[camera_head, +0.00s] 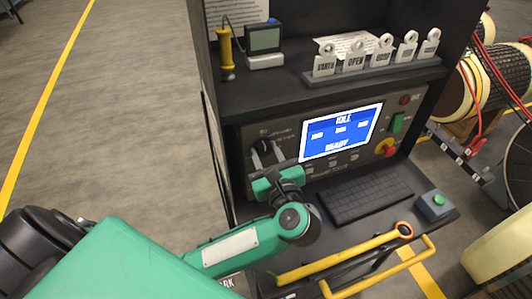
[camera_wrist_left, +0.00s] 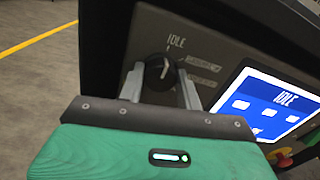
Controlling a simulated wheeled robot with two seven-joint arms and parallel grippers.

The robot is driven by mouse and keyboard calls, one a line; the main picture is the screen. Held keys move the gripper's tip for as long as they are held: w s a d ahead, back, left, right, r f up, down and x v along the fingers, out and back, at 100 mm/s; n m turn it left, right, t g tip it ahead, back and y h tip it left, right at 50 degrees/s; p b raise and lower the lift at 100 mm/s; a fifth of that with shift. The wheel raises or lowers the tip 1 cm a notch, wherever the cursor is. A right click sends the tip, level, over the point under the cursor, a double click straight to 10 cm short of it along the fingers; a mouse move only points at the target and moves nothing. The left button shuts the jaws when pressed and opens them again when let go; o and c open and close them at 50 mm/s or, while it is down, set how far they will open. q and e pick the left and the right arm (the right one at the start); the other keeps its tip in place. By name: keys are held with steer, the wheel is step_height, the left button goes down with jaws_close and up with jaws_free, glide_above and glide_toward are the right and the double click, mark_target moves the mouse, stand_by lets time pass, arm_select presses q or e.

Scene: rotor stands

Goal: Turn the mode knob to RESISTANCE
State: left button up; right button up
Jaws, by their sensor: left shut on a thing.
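The mode knob (camera_wrist_left: 157,68) is a round black knob on the dark grey panel. In the left wrist view its white mark points up, toward the printed IDLE label (camera_wrist_left: 176,42). Two more printed labels to its right are too blurred to read. My left gripper (camera_wrist_left: 159,82) has its two grey fingers on either side of the knob and is shut on it. In the head view the left gripper (camera_head: 267,156) reaches the panel left of the screen and mostly hides the knob. The blue screen (camera_head: 341,131) reads IDLE and READY. My right gripper is not in view.
A black keyboard (camera_head: 366,200) lies on the shelf below the panel. A red knob on yellow (camera_head: 385,147) and a green switch (camera_head: 397,122) sit right of the screen. A yellow tool (camera_head: 345,257) lies in front. Tags (camera_head: 356,61) stand on the upper shelf.

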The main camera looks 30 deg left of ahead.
arm_select(q)
steer(key=shift+f+m+b, duration=0.1)
steer(key=shift+m+b, duration=0.35)
steer(key=shift+m, duration=0.95)
steer(key=m+p, duration=0.1)
steer(key=m, duration=0.1)
steer(key=m+p, duration=0.1)
steer(key=p, duration=0.1)
steer(key=shift+r+m, duration=0.3)
steer(key=shift+m, duration=0.1)
steer(key=shift+f+m+p, duration=0.1)
steer(key=shift+m+p, duration=0.8)
steer(key=shift+m, duration=0.2)
steer(key=o, duration=1)
